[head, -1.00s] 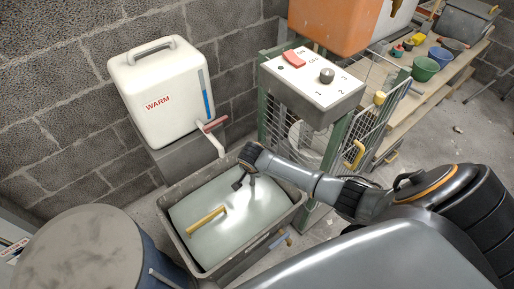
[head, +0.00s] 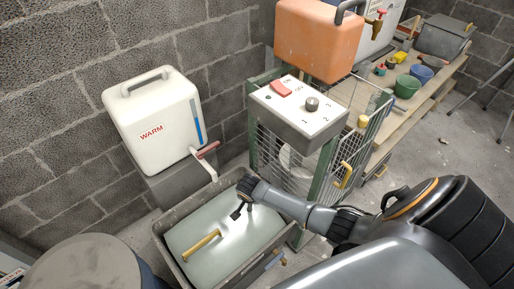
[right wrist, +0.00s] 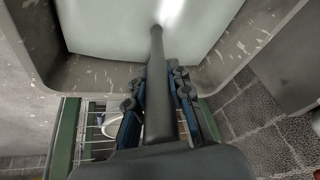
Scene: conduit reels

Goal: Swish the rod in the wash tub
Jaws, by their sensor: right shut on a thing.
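The grey wash tub (head: 160,232) stands low in the middle of the head view, with pale liquid in it. My right gripper (head: 240,207) reaches over its far right part from the right. In the right wrist view my right gripper (right wrist: 160,100) is shut on a dark grey rod (right wrist: 156,70), which points away over the tub (right wrist: 225,70), its far end against the pale liquid. I cannot tell how deep the tip is. A yellow bar (head: 202,245) lies in the tub, apart from my gripper. My left gripper is out of view.
A white WARM tank (head: 155,115) with a spout stands behind the tub. A caged stand with a switch panel (head: 300,105) is close on the right. A round drum (head: 85,270) is at the lower left. A bench holds a green bowl (head: 407,87).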

